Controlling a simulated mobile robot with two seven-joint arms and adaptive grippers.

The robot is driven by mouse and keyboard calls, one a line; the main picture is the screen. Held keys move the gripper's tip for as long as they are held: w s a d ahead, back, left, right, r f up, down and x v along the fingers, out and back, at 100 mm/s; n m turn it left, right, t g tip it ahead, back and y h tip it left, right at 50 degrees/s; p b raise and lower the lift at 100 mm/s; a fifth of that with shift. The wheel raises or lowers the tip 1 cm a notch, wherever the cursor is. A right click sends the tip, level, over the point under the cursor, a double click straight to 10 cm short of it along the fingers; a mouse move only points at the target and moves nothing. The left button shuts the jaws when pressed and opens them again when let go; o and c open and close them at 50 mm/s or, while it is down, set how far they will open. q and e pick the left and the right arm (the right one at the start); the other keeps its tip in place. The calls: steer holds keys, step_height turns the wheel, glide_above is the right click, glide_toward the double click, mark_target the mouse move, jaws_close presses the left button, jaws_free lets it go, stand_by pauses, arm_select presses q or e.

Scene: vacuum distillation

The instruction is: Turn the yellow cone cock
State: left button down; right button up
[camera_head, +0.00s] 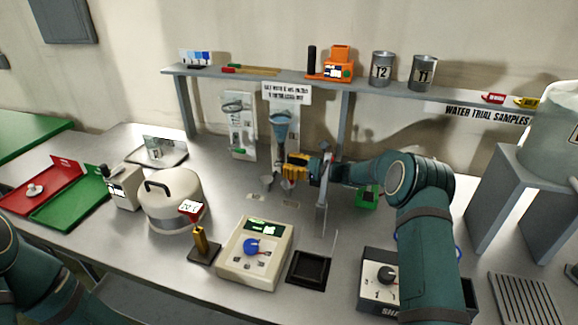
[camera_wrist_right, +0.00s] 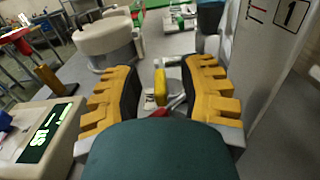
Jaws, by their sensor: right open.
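The yellow cone cock (camera_wrist_right: 160,88) shows in the right wrist view as a small upright yellow handle with a red part below it. It stands between the two fingers of my right gripper (camera_wrist_right: 162,92), with a visible gap to each finger. In the head view my right gripper (camera_head: 293,166), with yellow fingers, is in front of the blue funnel (camera_head: 281,132) at the back of the bench. The cock cannot be made out there. The gripper is open. My left arm shows only at the lower left; its gripper is out of frame.
A beige device with a blue knob (camera_head: 252,247) and a black tray (camera_head: 310,268) stand near the front. A lidded round pot (camera_head: 172,196) stands to the left. A shelf (camera_head: 265,73) runs behind. A thin upright panel (camera_head: 323,195) stands close to my right gripper.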

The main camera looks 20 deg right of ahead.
steer(key=shift+a, duration=0.1)
jaws_close()
arm_select(q)
steer(key=shift+r, duration=0.1)
arm_select(e)
steer(key=shift+r, duration=0.1)
